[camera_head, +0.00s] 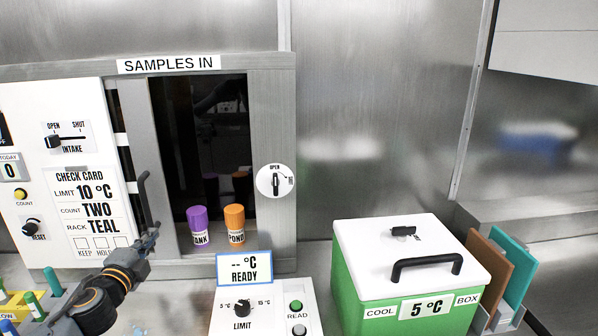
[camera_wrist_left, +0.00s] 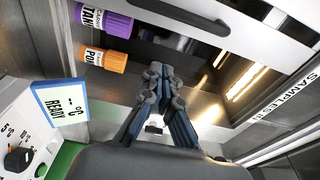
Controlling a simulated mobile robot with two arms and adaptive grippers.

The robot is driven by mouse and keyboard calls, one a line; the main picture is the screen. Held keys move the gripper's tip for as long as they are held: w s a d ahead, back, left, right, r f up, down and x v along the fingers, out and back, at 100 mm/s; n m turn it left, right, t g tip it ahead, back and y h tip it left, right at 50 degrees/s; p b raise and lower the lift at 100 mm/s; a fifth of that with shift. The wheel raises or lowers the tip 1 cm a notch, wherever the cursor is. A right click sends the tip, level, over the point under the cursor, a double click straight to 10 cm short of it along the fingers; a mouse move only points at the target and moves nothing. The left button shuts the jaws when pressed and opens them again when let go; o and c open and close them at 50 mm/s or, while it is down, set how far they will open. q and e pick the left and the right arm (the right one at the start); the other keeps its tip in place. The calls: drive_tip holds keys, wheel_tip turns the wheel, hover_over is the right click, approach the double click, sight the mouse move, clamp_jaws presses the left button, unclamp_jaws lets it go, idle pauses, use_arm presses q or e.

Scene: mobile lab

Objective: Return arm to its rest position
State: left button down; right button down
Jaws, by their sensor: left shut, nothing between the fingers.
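My left arm comes in from the lower left in the head view. Its gripper (camera_head: 152,238) is shut and empty, beside the dark handle (camera_head: 144,200) of the samples hatch; I cannot tell whether they touch. In the left wrist view the shut fingers (camera_wrist_left: 156,128) point toward the hatch opening. A purple-capped tube labelled TANK (camera_head: 198,228) and an orange-capped tube labelled POND (camera_head: 234,226) stand in the opening, to the right of the gripper. They also show in the left wrist view, purple (camera_wrist_left: 104,20) and orange (camera_wrist_left: 103,61). My right gripper is not in view.
A limit panel (camera_head: 265,310) with a READY display (camera_head: 244,272) stands below the hatch. Several tubes (camera_head: 35,304) stand at the lower left.

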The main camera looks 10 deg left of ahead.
use_arm(q)
drive_tip(key=s+d+f+n+g, duration=0.2)
drive_tip(key=s+d+f+n, duration=0.1)
drive_tip(key=f, duration=0.3)
drive_tip(key=s+d+f+n+g, duration=0.2)
drive_tip(key=s+d+f+n, duration=0.1)
drive_tip(key=s+d+f, duration=0.2)
drive_tip(key=s+d+f+n+g, duration=0.2)
drive_tip(key=s+d+f, duration=0.1)
drive_tip(key=s+f, duration=0.2)
drive_tip(key=shift+s+d+f+n+g+y, duration=0.15)
drive_tip(key=shift+d+f+n, duration=0.05)
drive_tip(key=shift+f, duration=0.5)
drive_tip(key=shift+s+d+f+n+g+y, duration=0.1)
drive_tip(key=shift+d+f+n+g+y, duration=0.1)
drive_tip(key=shift+f, duration=0.5)
drive_tip(key=s+d+f+n+g+h, duration=0.2)
drive_tip(key=s+d+f+n+g, duration=0.15)
drive_tip(key=s+d, duration=0.55)
drive_tip(key=s+d+f+n+g+h, duration=0.2)
drive_tip(key=s+d+f+g, duration=0.15)
drive_tip(key=s, duration=0.95)
wheel_tip(320, 180, down, 25)
drive_tip(key=g, duration=0.2)
drive_tip(key=s+a+f+g, duration=0.1)
drive_tip(key=s+a+f, duration=0.1)
drive_tip(key=s+f, duration=1.4)
drive_tip(key=shift+s+a+f, duration=0.15)
drive_tip(key=shift+s+f, duration=0.25)
drive_tip(key=shift+s, duration=0.55)
